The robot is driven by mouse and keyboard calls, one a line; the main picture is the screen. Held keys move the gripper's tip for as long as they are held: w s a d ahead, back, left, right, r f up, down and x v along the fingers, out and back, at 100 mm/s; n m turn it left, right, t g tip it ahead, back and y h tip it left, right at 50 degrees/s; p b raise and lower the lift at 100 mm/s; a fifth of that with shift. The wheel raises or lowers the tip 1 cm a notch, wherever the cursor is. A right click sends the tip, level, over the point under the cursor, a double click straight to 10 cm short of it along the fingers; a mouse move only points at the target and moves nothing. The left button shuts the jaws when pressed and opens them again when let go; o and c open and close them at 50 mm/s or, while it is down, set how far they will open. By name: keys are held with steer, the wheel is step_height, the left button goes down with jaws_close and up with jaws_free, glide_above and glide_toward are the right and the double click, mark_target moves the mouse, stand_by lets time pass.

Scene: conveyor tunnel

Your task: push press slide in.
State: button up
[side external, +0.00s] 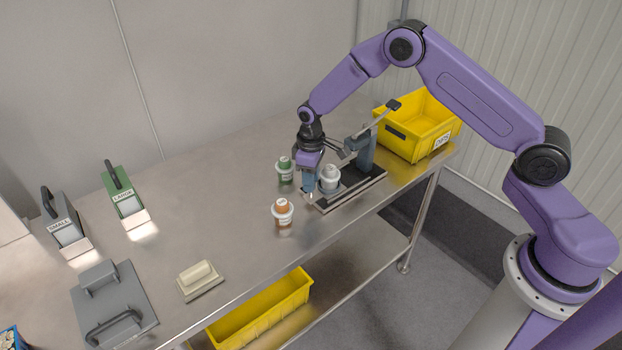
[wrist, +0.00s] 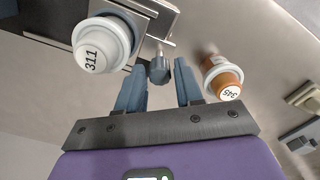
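The press (side external: 362,158) stands on the steel table with its lever raised to the upper right. Its slide carries a white container (side external: 328,177), marked 311 in the wrist view (wrist: 100,45). A dark grey knob (wrist: 158,72) sticks out of the slide in the wrist view. My gripper (side external: 309,187) is low at the slide's left end. Its two blue-grey fingers (wrist: 158,66) are apart, one on each side of the knob, with small gaps seeming to show. I cannot tell whether either finger touches it. In the side view the knob is hidden by my gripper.
An orange-capped container (side external: 282,211), marked 345, stands close in front of my gripper; a green-capped one (side external: 285,169) stands behind. A yellow bin (side external: 418,127) is at the back right. Handled blocks marked LARGE (side external: 128,205) and SMALL (side external: 68,234) and a cream block (side external: 200,281) are left.

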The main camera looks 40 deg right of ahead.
mark_target(324, 176)
steer(key=shift+f, duration=0.25)
jaws_close()
steer(key=shift+d, duration=2.3)
jaws_free()
step_height(324, 176, up, 18)
steer(key=shift+f, duration=0.25)
